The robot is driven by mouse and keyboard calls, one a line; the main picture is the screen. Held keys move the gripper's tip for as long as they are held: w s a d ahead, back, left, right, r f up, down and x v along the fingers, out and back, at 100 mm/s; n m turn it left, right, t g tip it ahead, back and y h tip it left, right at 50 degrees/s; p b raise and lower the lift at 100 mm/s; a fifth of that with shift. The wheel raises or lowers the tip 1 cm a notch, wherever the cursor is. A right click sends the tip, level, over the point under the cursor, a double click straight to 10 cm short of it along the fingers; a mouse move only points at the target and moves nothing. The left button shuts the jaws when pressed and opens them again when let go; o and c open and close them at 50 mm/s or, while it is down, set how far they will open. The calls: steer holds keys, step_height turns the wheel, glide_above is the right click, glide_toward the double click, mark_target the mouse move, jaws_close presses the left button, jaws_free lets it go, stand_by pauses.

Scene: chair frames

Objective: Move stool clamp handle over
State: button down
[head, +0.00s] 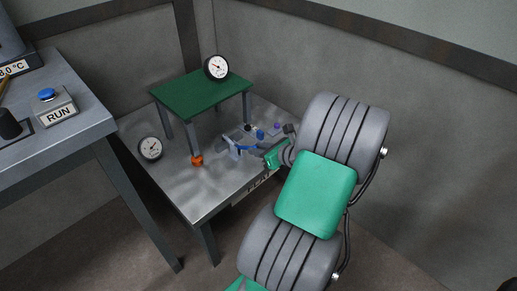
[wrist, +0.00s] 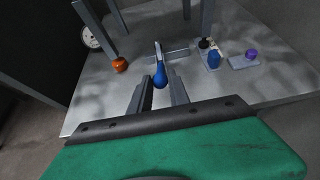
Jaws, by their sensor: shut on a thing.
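A clamp handle with a rounded blue grip (wrist: 160,76) stands in the middle of the wrist view, its grey arm (wrist: 158,49) rising beyond it. It also shows as a small blue part (head: 234,149) in the head view, partly hidden by my gripper. My gripper (wrist: 160,84) is shut on the blue grip, with one dark finger on each side. The green-topped stool (head: 203,92) stands on the metal table (head: 220,190), behind the clamp. An orange knob (head: 197,160) sits at the foot of its front leg and also shows in the wrist view (wrist: 120,65).
One gauge (head: 216,67) stands on the stool top and another (head: 150,148) on the table's left. Right of the clamp are a blue-and-black fixture (wrist: 214,58) and a purple-topped block (wrist: 251,54). A bench with a RUN button (head: 47,96) stands left.

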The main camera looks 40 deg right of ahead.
steer(key=shift+w+r+p, duration=0.5)
steer(key=shift+r+p, duration=0.2)
steer(key=shift+p, duration=0.2)
steer(key=shift+w+r+p, duration=0.45)
steer(key=shift+r+p, duration=0.2)
steer(key=shift+p, duration=0.25)
steer(key=shift+w, duration=0.15)
steer(key=shift+w+a+r+p, duration=0.1)
steer(key=shift+w+r+p, duration=0.35)
steer(key=shift+p, duration=0.3)
steer(key=shift+w+r+p, duration=0.45)
steer(key=shift+w+p, duration=0.25)
steer(key=shift+p, duration=0.15)
steer(key=shift+w, duration=0.2)
